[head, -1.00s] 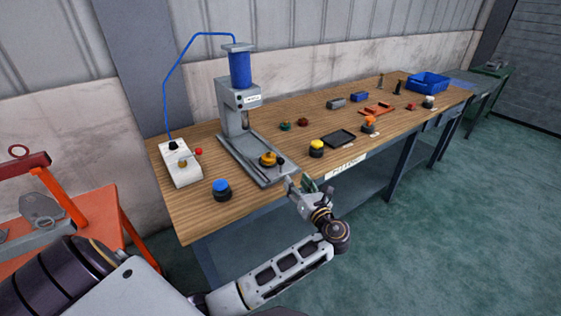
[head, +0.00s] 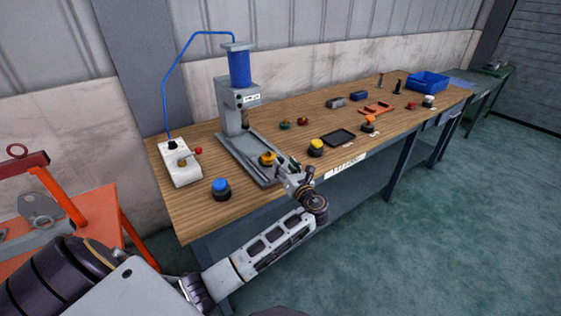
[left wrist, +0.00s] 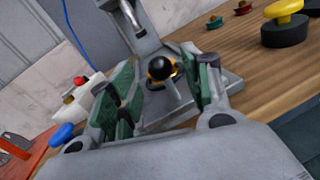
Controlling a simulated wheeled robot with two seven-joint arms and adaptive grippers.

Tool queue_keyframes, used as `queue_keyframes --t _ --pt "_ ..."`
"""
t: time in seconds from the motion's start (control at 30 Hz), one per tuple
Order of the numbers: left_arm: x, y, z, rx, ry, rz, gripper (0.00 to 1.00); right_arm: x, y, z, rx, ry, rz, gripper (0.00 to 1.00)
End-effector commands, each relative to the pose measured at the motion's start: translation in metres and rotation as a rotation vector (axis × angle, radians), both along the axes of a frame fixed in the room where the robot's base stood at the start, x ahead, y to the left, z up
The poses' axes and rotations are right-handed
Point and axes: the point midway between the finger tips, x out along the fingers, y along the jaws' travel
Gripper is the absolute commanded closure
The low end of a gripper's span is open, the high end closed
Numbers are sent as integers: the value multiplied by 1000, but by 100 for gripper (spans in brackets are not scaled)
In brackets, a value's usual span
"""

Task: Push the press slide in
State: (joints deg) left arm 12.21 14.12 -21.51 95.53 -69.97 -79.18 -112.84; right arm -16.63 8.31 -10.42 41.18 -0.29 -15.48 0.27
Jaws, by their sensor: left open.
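The press (head: 238,100) stands on the workbench, grey with a blue cylinder on top. Its slide (head: 245,155) sticks out toward the bench's front edge and carries an orange-yellow round part (head: 267,158). In the left wrist view a black ball knob (left wrist: 161,68) on a grey stem shows in front of yellow, with the slide's grey plate (left wrist: 232,82) around it. My left gripper (head: 291,170) is at the slide's front end. It is open, and its green-padded fingers stand either side of the knob in the left wrist view (left wrist: 166,92). I cannot tell whether they touch it. My right gripper is out of view.
A white control box (head: 181,163) with a red button and a blue-topped puck (head: 221,188) stand left of the press. A yellow-topped puck (head: 316,147) and black tray (head: 338,138) are to the right. A blue bin (head: 427,82) is far back.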

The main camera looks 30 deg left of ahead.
Motion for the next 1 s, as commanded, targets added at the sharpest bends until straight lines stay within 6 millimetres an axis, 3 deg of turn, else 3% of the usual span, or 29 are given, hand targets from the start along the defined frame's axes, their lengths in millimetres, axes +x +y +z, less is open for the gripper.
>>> queue_keyframes --t 0.33,0.77,1.0 --pt "20 30 0 1 0 -1 51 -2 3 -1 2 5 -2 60" --pt "23 34 0 0 0 -1 51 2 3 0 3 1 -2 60" --pt "23 34 0 0 0 -1 82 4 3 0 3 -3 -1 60"
